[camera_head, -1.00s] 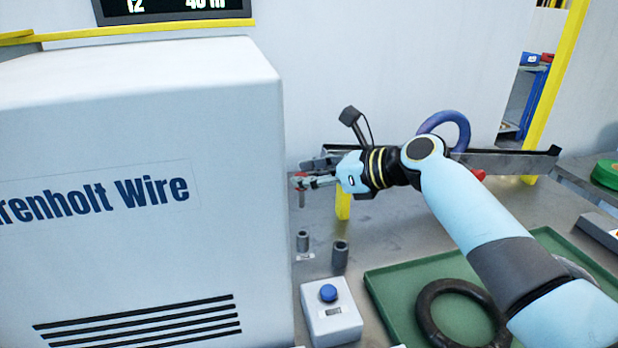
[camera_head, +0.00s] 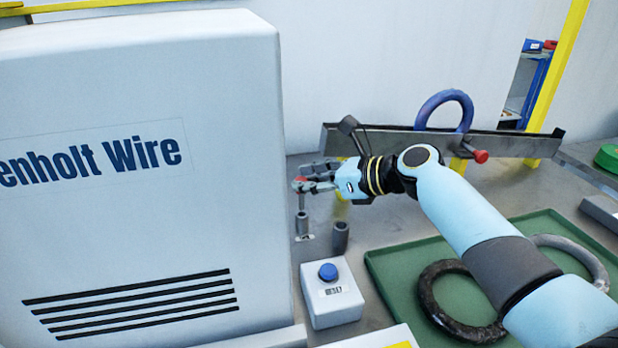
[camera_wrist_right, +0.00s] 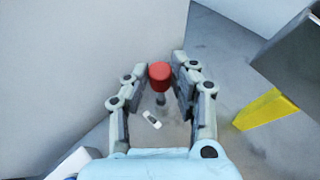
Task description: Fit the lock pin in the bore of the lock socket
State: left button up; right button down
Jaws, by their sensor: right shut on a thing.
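My right gripper (camera_head: 303,185) is shut on the lock pin, holding it by its red head (camera_wrist_right: 160,74). The pin's grey shaft (camera_head: 301,201) hangs upright from the gripper in the head view. Its lower end meets the top of a short grey cylinder, the lock socket (camera_head: 302,226), in the picture. I cannot tell whether the tip is in the bore or just above it. In the right wrist view the red head hides most of the shaft and the bore. My left gripper is not in view.
A second grey cylinder (camera_head: 340,237) stands right of the socket. The large white machine housing (camera_head: 150,230) rises close on the left. A button box (camera_head: 331,300) stands in front. A green tray (camera_head: 400,262) with rings lies right, and a sloped rail (camera_head: 400,143) stands behind.

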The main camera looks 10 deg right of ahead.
dwell(0.7)
jog(key=shift+p, duration=0.4)
dwell(0.3)
jog(key=shift+p, duration=0.35)
jog(key=shift+p, duration=0.3)
dwell(0.4)
jog(key=shift+f+b, duration=1.9)
jog(key=shift+f, duration=0.75)
jog(key=c, duration=1)
grip_release()
